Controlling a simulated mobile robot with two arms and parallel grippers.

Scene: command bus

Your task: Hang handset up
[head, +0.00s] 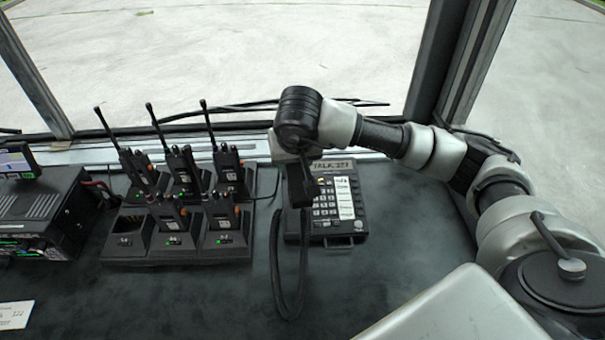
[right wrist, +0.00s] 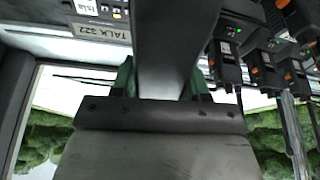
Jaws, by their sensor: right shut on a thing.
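The desk phone base (head: 345,225) lies on the dark desk, with a keypad, white key labels and a tag reading TALK 327. Its tag also shows upside down at the top left of the right wrist view (right wrist: 102,34). My right gripper (head: 294,157) is shut on the black handset (head: 301,188), which is over the left part of the phone in the head view. In the right wrist view the handset (right wrist: 165,40) runs between the fingers (right wrist: 162,82). My arm partly hides the handset and the cradle. Whether the handset touches the base cannot be told. My left gripper is out of view.
The black cord (head: 276,270) loops over the desk left of the phone. Several radios with antennas stand in a charger rack (head: 175,252), one front slot empty. A radio unit (head: 38,215) is at far left.

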